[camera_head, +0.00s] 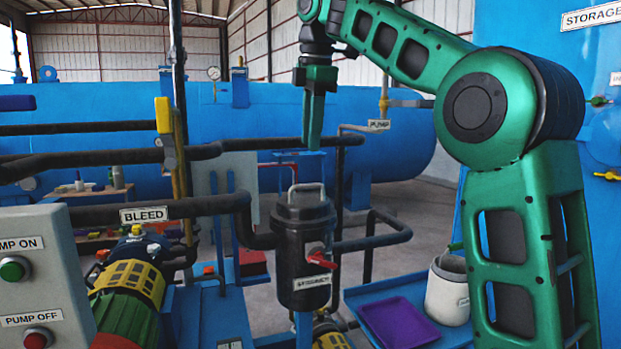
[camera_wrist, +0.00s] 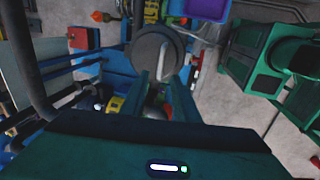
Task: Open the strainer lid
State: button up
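The strainer (camera_head: 303,250) is an upright black cylinder with a label on its front and pipes at its sides. Its round dark lid (camera_head: 303,211) sits on top and carries a light grey handle (camera_head: 306,190). The lid appears shut. In the wrist view the lid (camera_wrist: 150,45) and its handle (camera_wrist: 168,55) lie just beyond the fingertips. My green gripper (camera_head: 314,145) points down above the handle, apart from it. In the wrist view my gripper (camera_wrist: 161,80) has its two fingers apart with nothing between them.
A red valve handle (camera_head: 321,260) sticks out of the strainer's front. Black pipes (camera_head: 205,206) run left, and another pipe (camera_head: 375,241) runs right. A purple tray (camera_head: 398,322) and a white container (camera_head: 447,293) stand on a blue surface at right. A pump control box (camera_head: 35,270) stands at left.

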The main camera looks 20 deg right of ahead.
send_near(303, 198)
jog(key=s+f, duration=0.2)
jog(key=f, duration=0.1)
jog(key=shift+d, duration=0.15)
